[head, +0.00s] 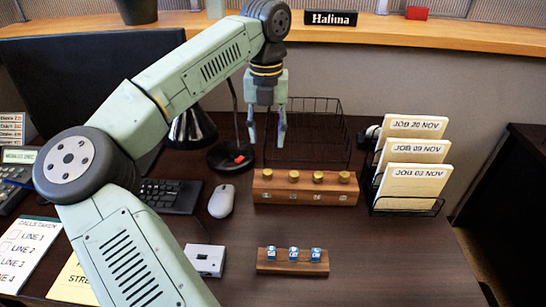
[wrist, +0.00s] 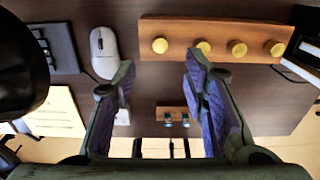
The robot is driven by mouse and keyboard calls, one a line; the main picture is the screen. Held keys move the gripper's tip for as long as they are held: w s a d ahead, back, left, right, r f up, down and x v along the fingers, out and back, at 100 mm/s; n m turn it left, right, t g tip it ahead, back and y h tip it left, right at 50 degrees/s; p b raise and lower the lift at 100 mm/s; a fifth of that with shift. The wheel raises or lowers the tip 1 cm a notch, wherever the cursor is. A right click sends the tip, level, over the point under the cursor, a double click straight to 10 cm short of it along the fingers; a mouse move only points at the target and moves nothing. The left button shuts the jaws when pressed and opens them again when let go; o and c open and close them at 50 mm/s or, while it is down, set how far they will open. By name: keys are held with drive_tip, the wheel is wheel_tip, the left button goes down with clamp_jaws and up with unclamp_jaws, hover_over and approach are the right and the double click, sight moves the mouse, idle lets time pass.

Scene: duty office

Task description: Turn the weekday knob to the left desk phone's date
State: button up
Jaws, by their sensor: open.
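A wooden block (head: 262,196) with several round brass knobs in a row stands in the middle of the desk. Small marks show on its front face, too small to read, so I cannot tell which is the weekday knob. The block also fills the upper right of the wrist view (wrist: 215,30), its leftmost knob (wrist: 160,45) nearest the space between my fingers. The left desk phone (head: 18,165) is at the left edge, partly cut off; its small display text is not clearly legible. My gripper (head: 267,138) is open and empty, pointing down above the desk, apart from the knobs.
A smaller wooden block (head: 290,267) with three blue-white pieces lies in front. A mouse (head: 221,201), keyboard (head: 170,195) and lamp base (head: 231,156) are left. A wire basket (head: 320,104) is behind; a card rack (head: 408,205) stands right. Desk front right is clear.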

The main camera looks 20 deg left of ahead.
sight(268, 171)
drive_tip(key=f+p, duration=0.1)
drive_tip(key=f, duration=0.4)
drive_tip(key=f+p, duration=0.1)
drive_tip(key=f, duration=0.4)
drive_tip(key=shift+s+d+f, duration=0.1)
drive_tip(key=shift+s+f, duration=0.1)
drive_tip(key=shift+c, duration=0.5)
clamp_jaws()
